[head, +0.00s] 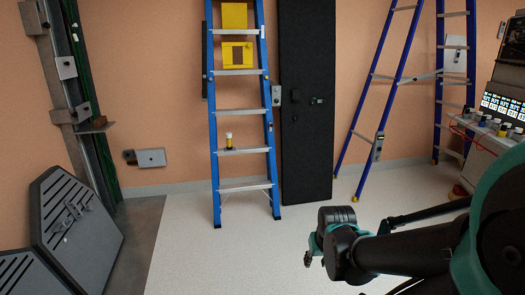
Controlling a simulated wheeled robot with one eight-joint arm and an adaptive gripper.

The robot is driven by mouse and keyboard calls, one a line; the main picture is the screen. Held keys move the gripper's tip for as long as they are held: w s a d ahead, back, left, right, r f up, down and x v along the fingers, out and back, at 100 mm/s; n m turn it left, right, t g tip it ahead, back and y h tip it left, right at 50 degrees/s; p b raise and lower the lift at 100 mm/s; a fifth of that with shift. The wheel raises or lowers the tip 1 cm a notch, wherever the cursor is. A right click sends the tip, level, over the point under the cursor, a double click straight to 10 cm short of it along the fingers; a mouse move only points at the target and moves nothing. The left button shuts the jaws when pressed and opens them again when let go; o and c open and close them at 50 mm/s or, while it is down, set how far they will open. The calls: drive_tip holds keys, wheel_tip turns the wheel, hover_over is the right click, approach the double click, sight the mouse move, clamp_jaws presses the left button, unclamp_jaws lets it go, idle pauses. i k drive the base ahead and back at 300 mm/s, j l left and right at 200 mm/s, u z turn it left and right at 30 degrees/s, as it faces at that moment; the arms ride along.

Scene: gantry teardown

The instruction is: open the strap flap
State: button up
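I cannot make out a strap flap for certain in the head view. My arm reaches in from the right, and my gripper (309,258) is at its end, low in the picture, with dark and teal parts. It is small and seen at an angle, so whether its fingers are apart does not show. It appears over the pale floor, in front of the foot of a tall black panel (306,150), with no contact visible. The panel leans at the wall and carries small dark fittings (316,100) and a grey plate (276,95).
Another blue ladder (400,50) stands right. Dark slotted panels (100,240) lean at lower left. A cluttered bench (485,148) is far right. Central floor (230,255) is clear.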

sight(295, 94)
drive_tip(key=i+l+z, duration=0.2)
drive_tip(key=i, duration=1.75)
